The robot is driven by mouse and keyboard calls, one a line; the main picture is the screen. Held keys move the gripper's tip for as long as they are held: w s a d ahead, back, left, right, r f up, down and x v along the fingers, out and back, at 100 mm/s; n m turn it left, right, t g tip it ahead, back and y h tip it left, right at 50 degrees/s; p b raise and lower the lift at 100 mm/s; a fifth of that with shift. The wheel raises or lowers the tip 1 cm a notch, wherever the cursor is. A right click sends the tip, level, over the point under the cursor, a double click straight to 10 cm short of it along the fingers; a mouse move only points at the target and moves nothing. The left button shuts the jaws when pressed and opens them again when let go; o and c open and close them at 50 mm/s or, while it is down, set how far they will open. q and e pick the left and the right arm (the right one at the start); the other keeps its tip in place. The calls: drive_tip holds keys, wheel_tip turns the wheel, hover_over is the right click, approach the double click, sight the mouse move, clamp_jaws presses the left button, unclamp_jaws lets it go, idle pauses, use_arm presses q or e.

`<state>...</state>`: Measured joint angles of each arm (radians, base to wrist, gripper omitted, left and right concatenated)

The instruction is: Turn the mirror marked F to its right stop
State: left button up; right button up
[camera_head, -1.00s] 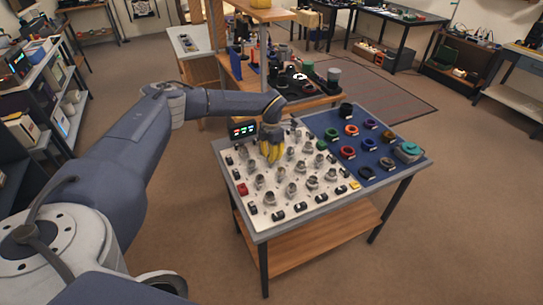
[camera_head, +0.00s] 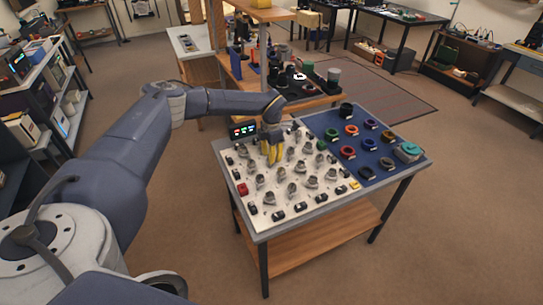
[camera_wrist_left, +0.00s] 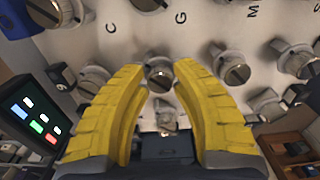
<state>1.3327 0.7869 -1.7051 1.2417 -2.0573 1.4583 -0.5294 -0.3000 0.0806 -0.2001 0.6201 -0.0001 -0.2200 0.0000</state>
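A pale board (camera_head: 238,172) carries rows of round metal mounts. My left gripper (camera_head: 272,162) points down over its far left part. In the left wrist view, my yellow left fingertips (camera_wrist_left: 162,68) stand on either side of one slotted round mount (camera_wrist_left: 160,78). A small gap or a light touch cannot be told apart there. No letter F is legible, so I cannot tell which mount is F. My right gripper is not in view.
A small display (camera_head: 243,131) stands at the board's far left corner and also shows in the left wrist view (camera_wrist_left: 33,115). A blue mat (camera_head: 331,121) with several coloured rings lies on the right. Other mounts stand close around the fingers.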

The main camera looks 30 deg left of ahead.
use_arm(q)
drive_tip(key=o, duration=0.5)
drive_tip(key=shift+c, duration=0.2)
wheel_tip(320, 180, up, 12)
idle(0.4)
